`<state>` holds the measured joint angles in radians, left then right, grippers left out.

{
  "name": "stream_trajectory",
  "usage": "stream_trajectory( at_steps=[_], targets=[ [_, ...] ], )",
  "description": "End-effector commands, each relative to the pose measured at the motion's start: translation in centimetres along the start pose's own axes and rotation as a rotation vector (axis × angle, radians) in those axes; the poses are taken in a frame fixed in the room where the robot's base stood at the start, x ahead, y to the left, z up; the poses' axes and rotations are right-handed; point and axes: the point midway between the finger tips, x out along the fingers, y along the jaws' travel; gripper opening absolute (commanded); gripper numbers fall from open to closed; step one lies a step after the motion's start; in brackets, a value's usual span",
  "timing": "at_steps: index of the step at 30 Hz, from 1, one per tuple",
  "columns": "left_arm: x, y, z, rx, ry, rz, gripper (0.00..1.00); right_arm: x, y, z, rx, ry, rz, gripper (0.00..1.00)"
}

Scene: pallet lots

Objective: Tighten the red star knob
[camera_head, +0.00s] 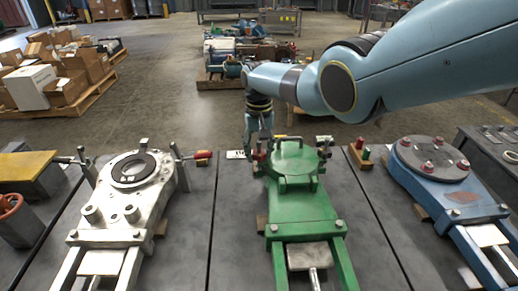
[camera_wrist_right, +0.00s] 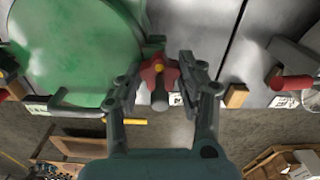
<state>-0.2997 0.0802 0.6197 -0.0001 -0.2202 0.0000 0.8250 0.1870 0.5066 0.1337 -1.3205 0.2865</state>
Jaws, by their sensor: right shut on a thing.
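The red star knob (camera_wrist_right: 157,70), with a yellow centre, is on the edge of the green fixture (camera_wrist_right: 75,60) in the right wrist view. My right gripper (camera_wrist_right: 160,80) is shut on it, one finger on each side. In the head view the right gripper (camera_head: 251,150) points down at the left edge of the green fixture (camera_head: 300,205). There the knob (camera_head: 259,156) shows only as a small red patch, partly hidden. My left gripper is not in view.
A white fixture (camera_head: 130,190) with a red handle (camera_head: 203,155) stands to the left, and a blue fixture (camera_head: 445,185) with several red knobs to the right. A small wooden block with red and green pegs (camera_head: 360,151) lies between. Bare grey bench top separates the fixtures.

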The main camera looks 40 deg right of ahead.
Motion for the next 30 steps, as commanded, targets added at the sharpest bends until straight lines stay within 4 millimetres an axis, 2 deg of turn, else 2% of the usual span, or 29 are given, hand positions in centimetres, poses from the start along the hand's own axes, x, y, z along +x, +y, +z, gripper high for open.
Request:
stream_trajectory(
  at_steps=[18,19,24,30],
  targets=[
    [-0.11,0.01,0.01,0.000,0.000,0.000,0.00,-0.06,0.01,-0.08,0.046,0.002,0.000,0.06],
    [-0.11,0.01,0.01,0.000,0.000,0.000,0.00,-0.06,0.01,-0.09,0.046,0.003,0.000,0.39],
    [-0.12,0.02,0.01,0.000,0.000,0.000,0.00,-0.05,0.01,-0.07,0.046,0.002,0.000,0.62],
    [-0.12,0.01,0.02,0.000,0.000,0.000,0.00,-0.03,0.01,-0.04,0.045,0.001,0.000,0.62]
  ],
)
